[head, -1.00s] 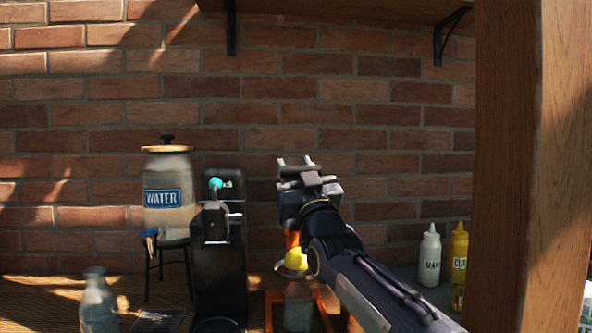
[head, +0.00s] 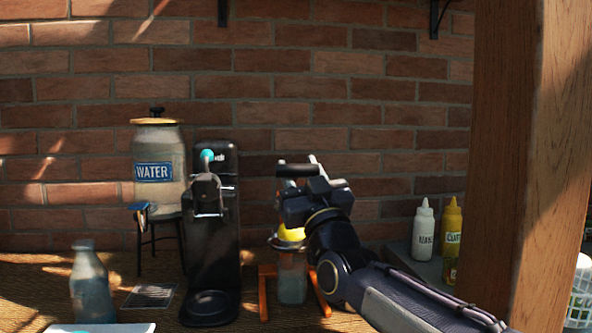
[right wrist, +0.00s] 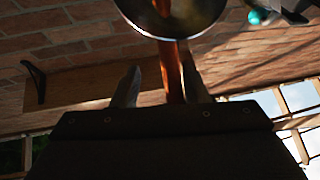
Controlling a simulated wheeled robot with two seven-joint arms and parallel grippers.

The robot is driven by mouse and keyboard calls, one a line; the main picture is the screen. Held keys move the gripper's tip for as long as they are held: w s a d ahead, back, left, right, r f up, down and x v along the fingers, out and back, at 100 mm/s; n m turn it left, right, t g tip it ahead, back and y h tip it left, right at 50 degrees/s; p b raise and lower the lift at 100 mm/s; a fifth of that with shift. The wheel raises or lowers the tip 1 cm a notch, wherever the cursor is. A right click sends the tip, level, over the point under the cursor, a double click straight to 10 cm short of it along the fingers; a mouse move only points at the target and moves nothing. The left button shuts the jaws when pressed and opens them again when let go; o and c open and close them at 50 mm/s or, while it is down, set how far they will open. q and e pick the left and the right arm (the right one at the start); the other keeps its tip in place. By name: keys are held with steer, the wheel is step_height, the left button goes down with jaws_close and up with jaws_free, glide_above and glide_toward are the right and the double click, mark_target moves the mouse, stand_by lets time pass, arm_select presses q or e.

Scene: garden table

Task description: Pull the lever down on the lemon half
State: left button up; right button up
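The lemon half (head: 291,235) is a yellow dome in the juicer, above a glass (head: 292,278) and between orange legs (head: 264,290). My right gripper (head: 305,166) is above the lemon and hides much of the juicer's upper part. A dark horizontal bar (head: 294,171) shows at its fingers; it may be the lever's handle. In the right wrist view the fingers (right wrist: 157,85) stand apart, with an orange-red post (right wrist: 172,72) showing between them and a gap at the left finger. A silver-rimmed round part (right wrist: 172,12) is at the top. My left gripper is out of view.
A black machine (head: 210,260) with a teal knob stands just left of the juicer. Further left are a water dispenser (head: 160,172) and a bottle (head: 92,285). Squeeze bottles (head: 423,230) and a wooden post (head: 510,170) are on the right. A brick wall is behind.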

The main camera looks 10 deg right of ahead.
steer(key=shift+s+d+b, duration=0.1)
steer(key=shift+s+b, duration=0.3)
steer(key=shift+b, duration=0.1)
steer(key=s+d+f+b, duration=0.1)
steer(key=s+f+b, duration=0.3)
steer(key=f+b, duration=0.3)
steer(key=shift+d+f, duration=0.15)
steer(key=shift+d, duration=0.25)
steer(key=shift+s, duration=0.1)
steer(key=shift+a+b, duration=0.1)
steer(key=shift+b, duration=0.2)
